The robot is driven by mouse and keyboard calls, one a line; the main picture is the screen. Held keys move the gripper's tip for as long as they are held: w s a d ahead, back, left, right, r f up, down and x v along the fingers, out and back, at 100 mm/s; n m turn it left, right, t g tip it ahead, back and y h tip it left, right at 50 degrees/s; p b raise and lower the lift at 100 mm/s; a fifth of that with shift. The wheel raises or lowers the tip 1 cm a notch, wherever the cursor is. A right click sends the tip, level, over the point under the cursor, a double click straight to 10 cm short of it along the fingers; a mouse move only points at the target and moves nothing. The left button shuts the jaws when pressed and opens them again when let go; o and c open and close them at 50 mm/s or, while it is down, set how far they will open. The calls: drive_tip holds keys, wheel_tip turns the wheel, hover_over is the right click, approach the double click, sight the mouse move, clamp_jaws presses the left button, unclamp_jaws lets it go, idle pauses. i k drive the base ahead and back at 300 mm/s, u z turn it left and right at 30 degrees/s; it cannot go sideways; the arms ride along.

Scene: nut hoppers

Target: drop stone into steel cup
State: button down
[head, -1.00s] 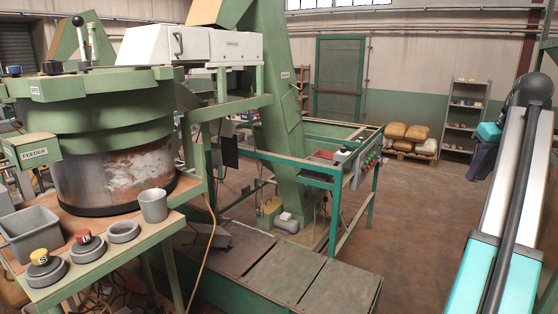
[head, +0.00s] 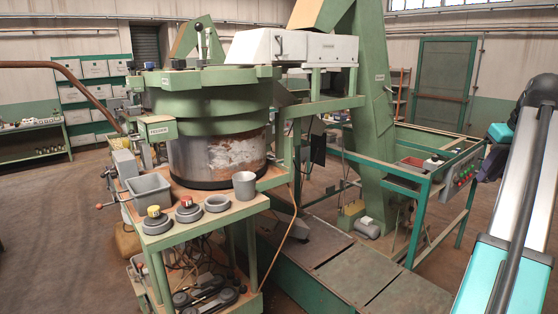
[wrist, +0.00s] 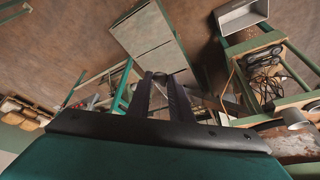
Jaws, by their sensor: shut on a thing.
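The steel cup (head: 244,184) stands upright on the green-edged bench, in front of the feeder drum. It also shows in the wrist view (wrist: 295,118) at the right edge, well to the right of my gripper. My gripper (wrist: 160,78) points out over the floor and is shut on a small greyish thing between the fingertips, taken as the stone. The fingers hide most of it, so its shape is hard to tell. In the head view only my arm shows at the right; the gripper is out of that picture.
The large drum (head: 218,155) stands behind. A low covered channel (head: 345,270) runs right of the bench. Floor is open at left.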

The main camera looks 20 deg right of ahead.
sight(248, 200)
drive_tip(key=u, duration=0.95)
drive_tip(key=k, duration=0.7)
drive_tip(key=z, duration=0.05)
drive_tip(key=i, duration=1.6)
drive_tip(key=u, duration=0.2)
